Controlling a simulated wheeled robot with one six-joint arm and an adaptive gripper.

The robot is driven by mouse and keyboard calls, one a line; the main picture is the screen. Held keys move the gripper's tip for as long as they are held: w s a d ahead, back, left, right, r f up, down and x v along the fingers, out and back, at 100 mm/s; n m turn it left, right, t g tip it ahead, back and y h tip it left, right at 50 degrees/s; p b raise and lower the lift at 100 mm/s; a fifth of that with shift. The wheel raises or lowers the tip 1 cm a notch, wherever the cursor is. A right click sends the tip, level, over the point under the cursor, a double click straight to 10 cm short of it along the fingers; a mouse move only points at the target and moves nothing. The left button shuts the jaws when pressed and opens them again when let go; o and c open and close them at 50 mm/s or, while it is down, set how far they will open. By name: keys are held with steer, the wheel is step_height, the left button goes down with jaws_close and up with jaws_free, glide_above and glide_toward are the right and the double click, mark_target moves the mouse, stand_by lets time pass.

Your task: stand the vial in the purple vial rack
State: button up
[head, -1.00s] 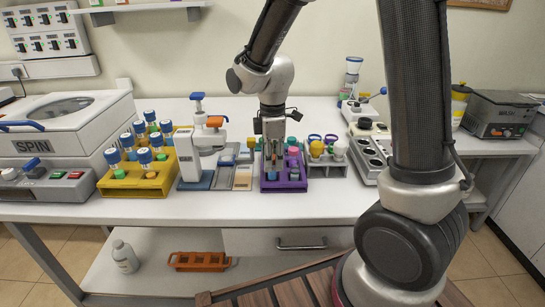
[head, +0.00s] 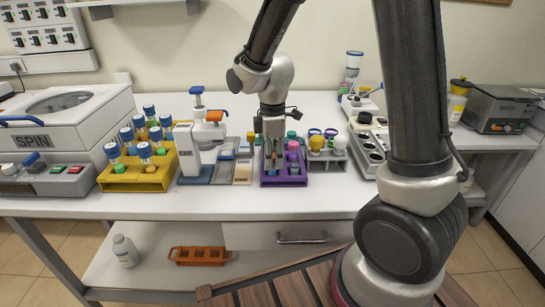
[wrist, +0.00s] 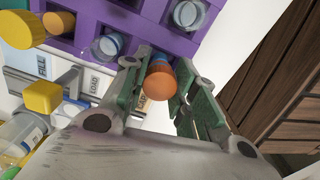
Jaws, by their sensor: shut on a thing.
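The purple vial rack (head: 284,182) stands near the front edge of the bench and holds several capped vials. It also fills the upper part of the wrist view (wrist: 135,22). My gripper (head: 272,158) points down over the rack's left side. It is shut on an orange-capped vial. In the wrist view the orange cap (wrist: 159,82) sits between my green finger pads (wrist: 160,92), at the rack's near edge. The vial's lower end is hidden there, so I cannot tell whether it is in a hole. Rack openings with clear rims show beside it.
A yellow rack (head: 125,182) with several blue-capped vials and a white dispenser (head: 200,150) stand to the left. A grey rack (head: 340,166) with white and yellow items is close on the right. The front bench strip is clear.

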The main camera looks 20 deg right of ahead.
steer(key=o, duration=1)
step_height(320, 180, up, 12)
steer(key=s+d+r+m+t, duration=0.2)
steer(key=s+d+r+m, duration=0.1)
steer(key=s+d+m, duration=0.4)
steer(key=s+d+r+m+t, duration=0.2)
steer(key=s+d+m, duration=0.5)
steer(key=s, duration=0.5)
steer(key=shift+d+r+m, duration=0.35)
steer(key=shift+r+m, duration=0.55)
steer(key=shift+m, duration=0.1)
